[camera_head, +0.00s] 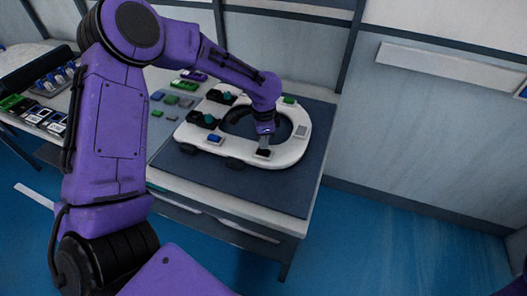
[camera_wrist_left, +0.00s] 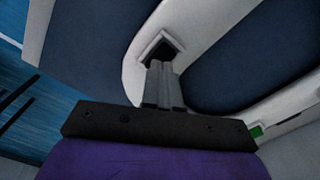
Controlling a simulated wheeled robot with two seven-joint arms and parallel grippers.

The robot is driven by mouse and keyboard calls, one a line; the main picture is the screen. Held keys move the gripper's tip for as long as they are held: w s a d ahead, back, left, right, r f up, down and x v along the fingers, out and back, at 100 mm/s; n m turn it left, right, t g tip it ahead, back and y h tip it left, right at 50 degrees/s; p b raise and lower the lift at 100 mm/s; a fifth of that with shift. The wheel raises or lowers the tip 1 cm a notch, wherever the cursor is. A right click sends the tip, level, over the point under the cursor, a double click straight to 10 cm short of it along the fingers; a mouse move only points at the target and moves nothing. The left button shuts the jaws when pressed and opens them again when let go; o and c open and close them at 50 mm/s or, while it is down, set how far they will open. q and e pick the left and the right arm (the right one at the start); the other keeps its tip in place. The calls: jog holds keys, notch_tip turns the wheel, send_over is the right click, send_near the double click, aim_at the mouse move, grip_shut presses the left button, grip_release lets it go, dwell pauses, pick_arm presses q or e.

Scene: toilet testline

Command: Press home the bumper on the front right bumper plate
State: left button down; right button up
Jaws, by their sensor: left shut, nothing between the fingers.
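The white toilet seat (camera_head: 190,133) lies on a dark mat on the table, with square bumper plates around its ring. My left gripper (camera_head: 264,143) is shut and points down at one plate on the seat's near right part. A dark bumper (camera_head: 263,153) shows at its fingertips. In the left wrist view the shut fingers (camera_wrist_left: 160,68) reach to a dark square (camera_wrist_left: 163,50) inside a pale raised frame. They hide part of it, and I cannot tell how deep the bumper sits. My right gripper is not in view.
Other plates on the seat carry a blue bumper (camera_head: 215,138) and a green bumper (camera_head: 289,99); a pale plate (camera_head: 301,131) is at right. Black hinges with teal knobs (camera_head: 210,119) stand at left. Loose coloured pieces (camera_head: 171,99) lie left of the mat (camera_head: 310,170).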

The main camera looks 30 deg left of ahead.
pick_arm(q)
jog(key=shift+f+b, duration=0.35)
jog(key=shift+f, duration=0.7)
dwell(0.4)
dwell(0.3)
notch_tip(320, 180, up, 8)
jog(key=p, duration=0.9)
